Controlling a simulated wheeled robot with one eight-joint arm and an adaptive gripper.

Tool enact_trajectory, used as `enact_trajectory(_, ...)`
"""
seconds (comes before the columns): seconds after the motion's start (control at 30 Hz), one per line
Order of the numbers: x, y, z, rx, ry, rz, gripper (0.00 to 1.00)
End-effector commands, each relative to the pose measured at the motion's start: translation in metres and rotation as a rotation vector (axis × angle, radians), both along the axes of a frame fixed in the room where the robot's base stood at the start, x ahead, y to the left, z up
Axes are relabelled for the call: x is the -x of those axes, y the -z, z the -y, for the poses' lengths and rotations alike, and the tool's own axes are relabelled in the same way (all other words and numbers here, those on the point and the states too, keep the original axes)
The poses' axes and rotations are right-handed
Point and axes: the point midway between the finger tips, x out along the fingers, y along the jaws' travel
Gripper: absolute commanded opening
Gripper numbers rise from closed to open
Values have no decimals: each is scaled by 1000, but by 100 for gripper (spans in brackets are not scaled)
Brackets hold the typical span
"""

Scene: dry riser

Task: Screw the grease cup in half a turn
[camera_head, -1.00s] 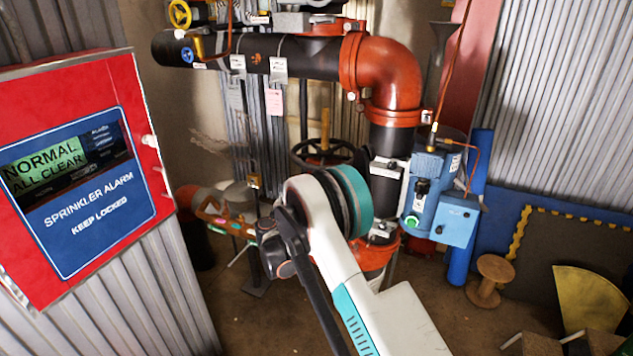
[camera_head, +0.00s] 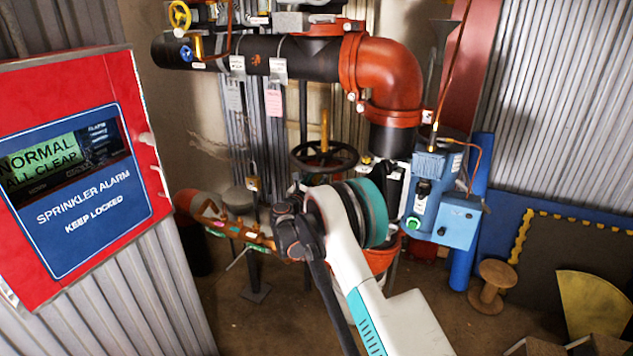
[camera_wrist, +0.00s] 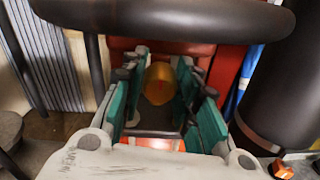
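A rounded brass piece, which looks like the grease cup (camera_wrist: 160,83), shows in the middle of the wrist view, in front of a red body. My gripper (camera_wrist: 163,92) has its two teal-and-grey fingers apart, one on each side of this cup. A narrow gap seems to show on both sides, though contact at the tips is hard to judge. In the head view my arm hides the cup, and the fingers cannot be made out there.
A dark handwheel (camera_head: 323,157) on a brass stem is close behind my arm; a dark curved bar (camera_wrist: 165,18) crosses the top of the wrist view. A blue actuator box (camera_head: 433,195) stands to the right. The red alarm panel (camera_head: 140,85) is at the left.

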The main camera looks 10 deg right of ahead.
Motion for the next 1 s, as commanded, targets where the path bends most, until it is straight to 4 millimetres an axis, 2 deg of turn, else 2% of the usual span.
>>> enact_trajectory(0.03,0,0,0,0,0,0,8)
enact_trajectory(0.07,0,0,0,0,0,0,2)
enact_trajectory(0.1,0,0,0,0,0,0,0)
enact_trajectory(0.57,0,0,0,-71,0,52,0)
enact_trajectory(1.0,0,0,0,-372,0,270,0)
